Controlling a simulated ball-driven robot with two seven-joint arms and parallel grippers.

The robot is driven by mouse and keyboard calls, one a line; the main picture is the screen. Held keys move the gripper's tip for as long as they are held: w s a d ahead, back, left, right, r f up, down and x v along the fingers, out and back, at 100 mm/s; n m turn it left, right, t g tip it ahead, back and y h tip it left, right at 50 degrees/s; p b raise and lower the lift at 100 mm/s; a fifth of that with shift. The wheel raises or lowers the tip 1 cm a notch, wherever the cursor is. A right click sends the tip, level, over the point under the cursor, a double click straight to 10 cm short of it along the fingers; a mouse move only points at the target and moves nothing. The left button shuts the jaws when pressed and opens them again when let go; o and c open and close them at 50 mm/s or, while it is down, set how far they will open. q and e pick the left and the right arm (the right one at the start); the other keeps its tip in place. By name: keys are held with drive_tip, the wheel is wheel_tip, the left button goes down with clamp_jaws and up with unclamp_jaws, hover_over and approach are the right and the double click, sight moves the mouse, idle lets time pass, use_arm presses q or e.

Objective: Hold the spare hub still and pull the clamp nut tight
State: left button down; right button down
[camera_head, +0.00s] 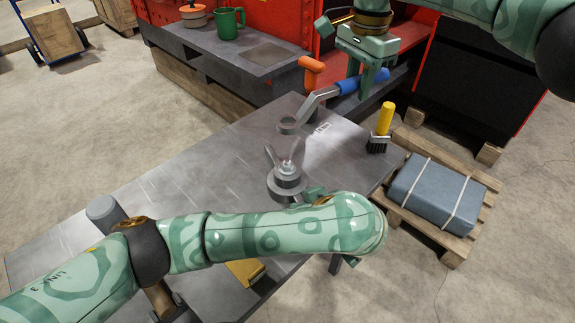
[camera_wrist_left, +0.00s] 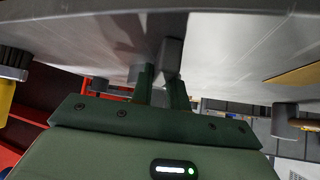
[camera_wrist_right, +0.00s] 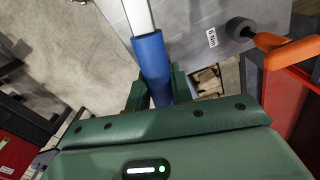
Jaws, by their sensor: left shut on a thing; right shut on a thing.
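The spare hub (camera_head: 287,187) is a grey stepped round part on the metal bench. A winged metal piece, apparently the clamp nut (camera_head: 290,167), stands on top of it. My left gripper (camera_wrist_left: 162,80) is shut on a grey block-like part (camera_wrist_left: 172,55), apparently of the hub; in the head view my left forearm mostly hides this grip. My right gripper (camera_head: 357,85) is shut on the blue handle (camera_wrist_right: 152,62) of a grey wrench. The wrench's ring end (camera_head: 289,126) is behind the hub in the head view, apart from the nut.
An orange-handled tool (camera_head: 311,68) stands by the wrench, near a "6 Nm" label (camera_wrist_right: 211,37). A yellow-handled brush (camera_head: 384,125) is at the bench's right edge. A strapped grey package (camera_head: 433,192) lies on a pallet at right. A green mug (camera_head: 228,25) stands behind.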

use_arm(q)
drive_tip(key=shift+f, duration=0.1)
idle(1.1)
drive_tip(key=shift+p, duration=0.3)
drive_tip(key=c, duration=2)
unclamp_jaws()
drive_tip(key=o, duration=2)
